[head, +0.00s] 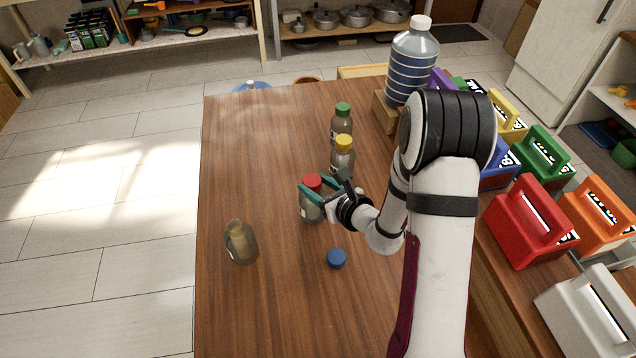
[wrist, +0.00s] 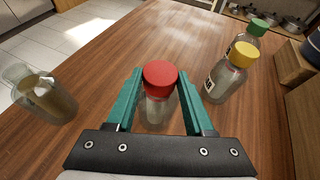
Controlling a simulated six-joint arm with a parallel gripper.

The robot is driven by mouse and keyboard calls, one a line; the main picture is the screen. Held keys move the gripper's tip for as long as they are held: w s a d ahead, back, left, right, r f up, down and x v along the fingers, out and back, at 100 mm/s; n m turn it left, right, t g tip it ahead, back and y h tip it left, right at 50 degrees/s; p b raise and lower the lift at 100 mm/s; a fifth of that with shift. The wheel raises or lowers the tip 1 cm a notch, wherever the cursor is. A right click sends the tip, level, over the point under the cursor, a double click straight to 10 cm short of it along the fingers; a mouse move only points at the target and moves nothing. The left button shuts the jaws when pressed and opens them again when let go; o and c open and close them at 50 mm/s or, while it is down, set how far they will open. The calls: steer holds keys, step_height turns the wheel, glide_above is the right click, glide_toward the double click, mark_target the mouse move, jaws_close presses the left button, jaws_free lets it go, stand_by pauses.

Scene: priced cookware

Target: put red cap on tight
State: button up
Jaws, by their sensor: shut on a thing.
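The red cap (head: 312,181) sits on top of a clear bottle (head: 309,212) that stands upright on the table. The red cap also shows in the wrist view (wrist: 160,75), with the bottle (wrist: 155,108) below it. My gripper (head: 319,188), with teal fingers, is around the red cap, one finger on each side, and shut on it. In the wrist view my gripper (wrist: 160,92) shows the cap between its fingertips. I cannot tell how tightly the cap is seated on the bottle.
A yellow-capped bottle (head: 343,158) and a green-capped bottle (head: 342,122) stand behind. An uncapped bottle (head: 240,243) is at the left, and a blue cap (head: 336,258) lies in front. A large water bottle (head: 412,65) and coloured boxes, one red (head: 530,230), line the right side.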

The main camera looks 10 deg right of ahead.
steer(key=m+h, duration=0.1)
steer(key=a+m+t+h, duration=0.1)
steer(key=m+h, duration=0.1)
steer(key=shift+s+h, duration=0.1)
steer(key=shift+h, duration=0.2)
steer(key=shift+d+m+h, duration=0.1)
steer(key=shift+m+h, duration=0.6)
steer(key=o, duration=1.4)
steer(key=shift+r, duration=2.45)
steer(key=shift+d, duration=0.1)
